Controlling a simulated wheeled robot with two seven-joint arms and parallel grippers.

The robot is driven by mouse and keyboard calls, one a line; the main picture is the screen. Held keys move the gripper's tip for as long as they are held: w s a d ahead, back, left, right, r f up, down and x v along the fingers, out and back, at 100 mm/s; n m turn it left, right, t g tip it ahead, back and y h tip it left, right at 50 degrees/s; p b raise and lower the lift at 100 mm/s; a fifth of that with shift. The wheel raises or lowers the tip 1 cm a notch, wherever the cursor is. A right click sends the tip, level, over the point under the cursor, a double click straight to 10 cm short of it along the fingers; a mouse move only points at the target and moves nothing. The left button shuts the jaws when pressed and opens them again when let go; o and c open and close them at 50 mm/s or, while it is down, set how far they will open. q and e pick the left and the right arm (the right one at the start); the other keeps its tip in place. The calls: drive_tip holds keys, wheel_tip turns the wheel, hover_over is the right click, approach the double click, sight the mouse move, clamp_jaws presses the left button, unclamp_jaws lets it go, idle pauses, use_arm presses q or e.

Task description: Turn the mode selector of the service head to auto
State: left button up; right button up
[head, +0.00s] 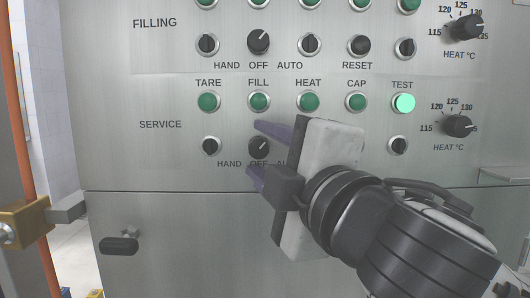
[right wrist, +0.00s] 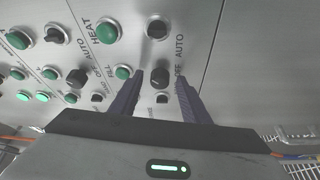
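The mode selector of the service head (head: 259,148) is a black knob on the steel panel, in the service row above the HAND, OFF and AUTO labels. Its pointer direction is hard to read. My right gripper (head: 252,147) is open, one purple finger above the selector and one below it. In the right wrist view the selector (right wrist: 160,77) sits between the two fingertips, with the OFF and AUTO lettering at its right. I cannot tell whether the fingers touch it. The AUTO label is partly hidden by the gripper in the head view. My left gripper is not in view.
The filling mode selector (head: 258,41) is above. A row of green buttons (head: 258,102) lies between, with the TEST button (head: 405,103) lit. A heat dial (head: 458,126) is at right. A black handle (head: 119,246) is lower left, and a brass-coloured block (head: 24,223) at far left.

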use_arm(q)
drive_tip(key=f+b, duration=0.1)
drive_tip(key=b, duration=0.1)
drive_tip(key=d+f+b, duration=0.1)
drive_tip(key=b, duration=0.2)
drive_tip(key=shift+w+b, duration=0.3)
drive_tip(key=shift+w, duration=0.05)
use_arm(e)
drive_tip(key=v, duration=1)
drive_tip(key=shift+s+d, duration=0.1)
